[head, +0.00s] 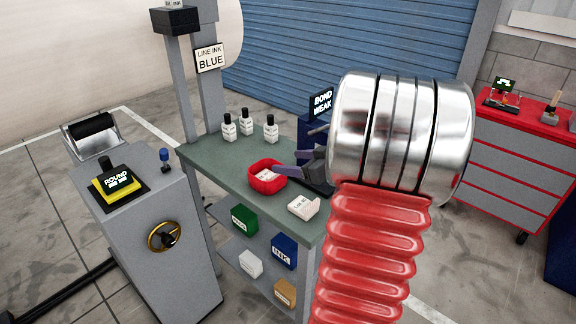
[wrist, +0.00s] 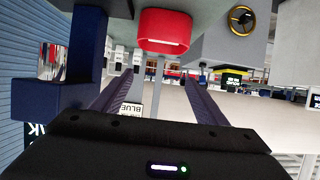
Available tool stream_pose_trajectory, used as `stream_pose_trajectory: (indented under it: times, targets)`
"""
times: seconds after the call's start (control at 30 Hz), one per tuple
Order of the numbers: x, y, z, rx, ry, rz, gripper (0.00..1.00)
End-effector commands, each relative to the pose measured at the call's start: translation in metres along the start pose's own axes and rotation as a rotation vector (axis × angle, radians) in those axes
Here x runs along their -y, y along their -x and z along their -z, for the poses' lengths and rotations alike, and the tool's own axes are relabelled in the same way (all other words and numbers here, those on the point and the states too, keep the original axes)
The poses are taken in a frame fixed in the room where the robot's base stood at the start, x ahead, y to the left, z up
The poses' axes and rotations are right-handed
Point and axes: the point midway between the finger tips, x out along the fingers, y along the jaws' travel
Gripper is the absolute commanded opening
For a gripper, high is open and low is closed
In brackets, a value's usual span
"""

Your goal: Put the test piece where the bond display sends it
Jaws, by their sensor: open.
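The bond display (head: 322,102) reads "BOND WEAK" and stands behind the bench, partly beside my arm. A red bin (head: 259,186) sits on the green bench top with a white label on it; it also shows upside down in the wrist view (wrist: 164,22). I cannot pick out the test piece for sure. My gripper (head: 277,158) is above the bench, just behind and right of the red bin in the head view. Its two purple fingers are apart with nothing between them in the wrist view (wrist: 158,88).
Several white bottles (head: 246,127) stand at the back of the bench (head: 212,163). A white labelled box (head: 303,207) sits at its front right. A grey console (head: 165,235) stands left; a red cabinet (head: 510,165) stands right. My arm hides the bench's right end.

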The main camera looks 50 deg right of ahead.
Motion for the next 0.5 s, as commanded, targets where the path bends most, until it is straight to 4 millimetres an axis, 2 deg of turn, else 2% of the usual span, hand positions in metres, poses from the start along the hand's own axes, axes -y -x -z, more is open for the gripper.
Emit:
stream_pose_trajectory:
  times: [0.3,0.37,0.5]
  targets:
    - [0.001,-0.002,0.004,0.000,0.008,-0.010,0.67]
    - [0.002,-0.005,0.010,-0.001,0.020,-0.026,0.67]
    - [0.008,-0.015,0.036,-0.002,0.072,-0.105,0.67]
